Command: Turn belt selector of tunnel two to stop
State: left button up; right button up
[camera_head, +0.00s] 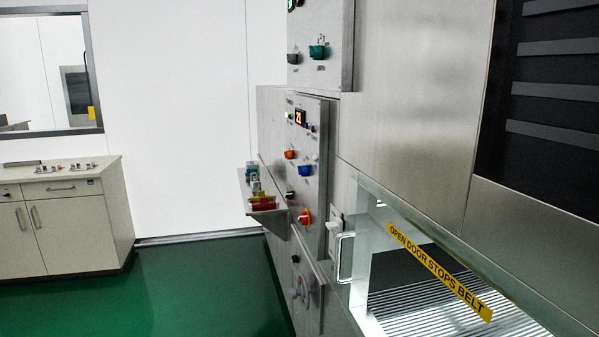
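A steel control panel (318,140) is fixed to the washer's front in the middle of the view, seen at a steep angle. It carries a lit orange display (300,118), a green light (289,115), an orange knob (290,155), a blue knob (305,170), a black knob (291,195) and a red knob on yellow (304,217). An upper panel (336,30) has a green knob (318,52) and a dark knob (293,58). The labels are too small to read, so I cannot tell which knob is tunnel two's belt selector. Neither gripper is in view.
A glass door with a yellow "OPEN DOOR STOPS BELT" strip (440,272) and a handle (344,258) is at lower right. A small shelf (245,192) with coloured items juts out left of the panel. A cabinet (75,225) stands far left. Green floor (200,285) is clear.

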aim_at(302, 170)
jog(key=i+j+u, duration=0.15)
jog(key=i+u, duration=0.4)
jog(key=i, duration=0.65)
